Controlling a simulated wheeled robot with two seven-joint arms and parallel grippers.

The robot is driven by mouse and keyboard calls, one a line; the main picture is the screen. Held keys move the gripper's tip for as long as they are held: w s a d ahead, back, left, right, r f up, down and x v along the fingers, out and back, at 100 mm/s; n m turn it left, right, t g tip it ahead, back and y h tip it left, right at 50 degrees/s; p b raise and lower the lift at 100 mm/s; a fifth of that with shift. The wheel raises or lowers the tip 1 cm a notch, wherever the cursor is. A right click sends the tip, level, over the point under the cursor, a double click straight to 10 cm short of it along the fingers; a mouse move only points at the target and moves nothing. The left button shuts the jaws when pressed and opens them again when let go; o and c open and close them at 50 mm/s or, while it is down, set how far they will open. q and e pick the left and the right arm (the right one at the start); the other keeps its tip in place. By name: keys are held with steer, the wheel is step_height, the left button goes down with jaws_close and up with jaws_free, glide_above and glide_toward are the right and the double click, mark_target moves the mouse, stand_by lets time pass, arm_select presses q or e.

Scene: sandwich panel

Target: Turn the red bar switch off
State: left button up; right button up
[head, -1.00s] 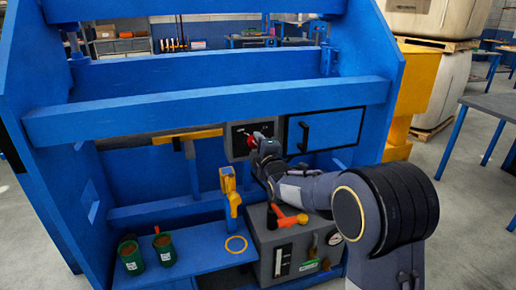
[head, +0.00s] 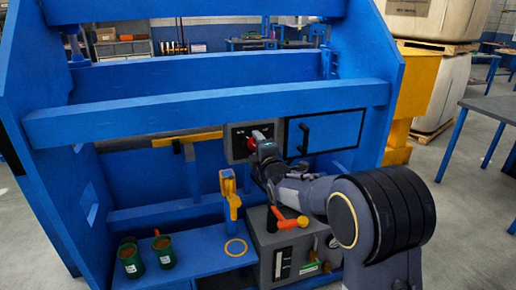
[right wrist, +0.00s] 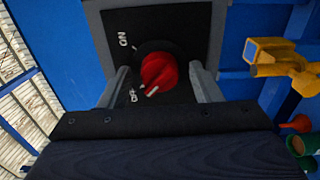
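The red bar switch (right wrist: 158,72) is a round red knob on a dark panel (right wrist: 165,22) with white ON and OFF labels. In the right wrist view, its white mark lies at the lower left, near the OFF label. My right gripper (right wrist: 163,80) is open, with one finger on each side of the knob and a visible gap on both sides. In the head view, my right gripper (head: 262,144) is at the grey switch box (head: 236,130) and partly hides the switch. My left gripper is not in view.
A blue door with a black handle (head: 304,138) is just right of the switch box. Below are a yellow tool (head: 229,190), a grey box with an orange-handled lever (head: 290,222) and a gauge. Two green cups (head: 164,252) stand on the blue shelf at lower left.

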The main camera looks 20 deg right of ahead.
steer(key=s, duration=0.7)
steer(key=shift+s+d, duration=0.15)
steer(key=shift+s, duration=0.25)
